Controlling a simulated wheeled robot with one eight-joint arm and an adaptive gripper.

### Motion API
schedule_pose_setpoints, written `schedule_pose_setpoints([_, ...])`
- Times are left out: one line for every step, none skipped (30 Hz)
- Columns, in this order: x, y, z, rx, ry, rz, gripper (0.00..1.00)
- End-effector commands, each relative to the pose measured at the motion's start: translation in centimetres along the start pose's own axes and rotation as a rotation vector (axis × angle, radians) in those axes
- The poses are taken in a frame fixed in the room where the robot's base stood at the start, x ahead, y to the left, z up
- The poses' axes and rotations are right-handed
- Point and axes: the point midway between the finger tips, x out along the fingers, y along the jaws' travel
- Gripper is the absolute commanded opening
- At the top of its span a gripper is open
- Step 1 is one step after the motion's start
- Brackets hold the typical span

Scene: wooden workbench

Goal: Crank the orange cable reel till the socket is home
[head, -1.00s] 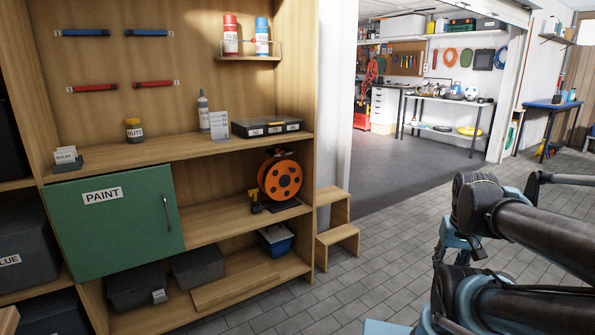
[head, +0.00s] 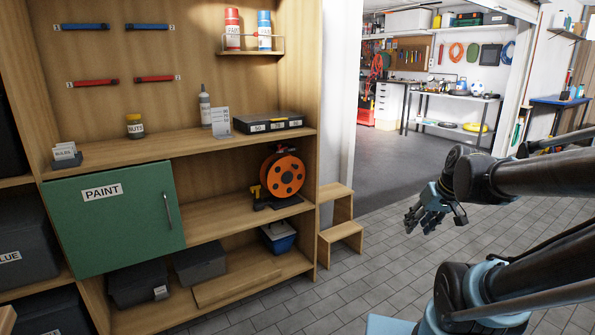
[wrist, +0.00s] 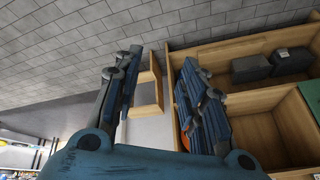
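The orange cable reel (head: 283,176) stands on a dark base on the middle shelf of the wooden unit, right of the green door. A sliver of the reel (wrist: 185,140) shows in the wrist view, mostly hidden behind a finger. My gripper (head: 430,213) is in the air over the tiled floor, right of the reel and well apart from it. In the wrist view my gripper (wrist: 160,95) has its fingers spread wide with nothing between them.
A wooden step stool (head: 340,225) stands on the floor between the unit and my gripper. The green PAINT door (head: 115,215) covers the shelf left of the reel. A blue bin (head: 279,237) sits below the reel. The tiled floor right of the stool is clear.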

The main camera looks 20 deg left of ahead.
Motion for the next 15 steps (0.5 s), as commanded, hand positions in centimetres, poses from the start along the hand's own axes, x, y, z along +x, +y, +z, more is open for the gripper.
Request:
schedule_pose_setpoints([0.3,-0.7,-1.9,-0.034,0.028,-0.028,0.38])
schedule_pose_setpoints([0.5,-1.1,-2.9,-0.053,0.047,-0.045,0.38])
schedule_pose_setpoints([0.8,-1.7,-4.3,-0.079,0.071,-0.066,0.38])
schedule_pose_setpoints([0.9,-2.1,-5.3,-0.099,0.090,-0.081,0.38])
schedule_pose_setpoints([1.1,-2.5,-6.3,-0.117,0.108,-0.097,0.38])
schedule_pose_setpoints([1.4,-3.1,-7.6,-0.140,0.134,-0.116,0.38])
schedule_pose_setpoints([1.6,-3.5,-8.6,-0.158,0.153,-0.130,0.38])
schedule_pose_setpoints([1.8,-4.0,-9.6,-0.176,0.173,-0.144,0.38])
schedule_pose_setpoints([2.1,-4.5,-10.9,-0.198,0.198,-0.162,0.38])
schedule_pose_setpoints([2.3,-5.0,-11.8,-0.214,0.219,-0.175,0.38])
schedule_pose_setpoints([2.6,-5.4,-12.8,-0.230,0.237,-0.187,0.38])
schedule_pose_setpoints([2.9,-6.0,-14.1,-0.251,0.265,-0.203,0.38])
schedule_pose_setpoints([3.1,-6.4,-15.0,-0.266,0.284,-0.215,0.38])
schedule_pose_setpoints([3.4,-6.8,-15.9,-0.280,0.305,-0.225,0.38])
schedule_pose_setpoints([3.7,-7.4,-17.1,-0.299,0.331,-0.240,0.38])
